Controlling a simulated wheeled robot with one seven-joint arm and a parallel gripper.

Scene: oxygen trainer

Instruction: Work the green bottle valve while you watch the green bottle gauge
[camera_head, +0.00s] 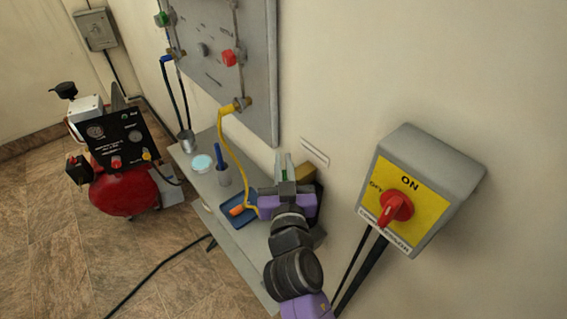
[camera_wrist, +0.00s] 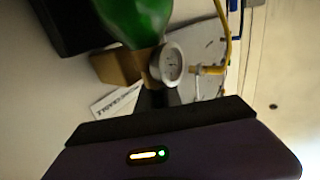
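My gripper (camera_head: 285,161) is at the far end of the bench, close to the wall, with two pale fingers pointing away. A small patch of green shows between them; the rest of that green thing is hidden. In the wrist view the green bottle (camera_wrist: 137,18) is at the top, close and cut off by the frame. The round white bottle gauge (camera_wrist: 168,64) is just below it; its needle is too small to read. I cannot make out the bottle valve clearly. Whether the fingers hold anything is not visible.
The bench (camera_head: 203,184) holds a blue tray (camera_head: 236,201), a cup with a blue stick (camera_head: 224,173) and a white-lidded jar (camera_head: 202,163). A yellow hose (camera_head: 233,150) hangs from the wall panel (camera_head: 262,70). A switch box (camera_head: 440,165) projects at right; a red compressor (camera_head: 123,193) stands left.

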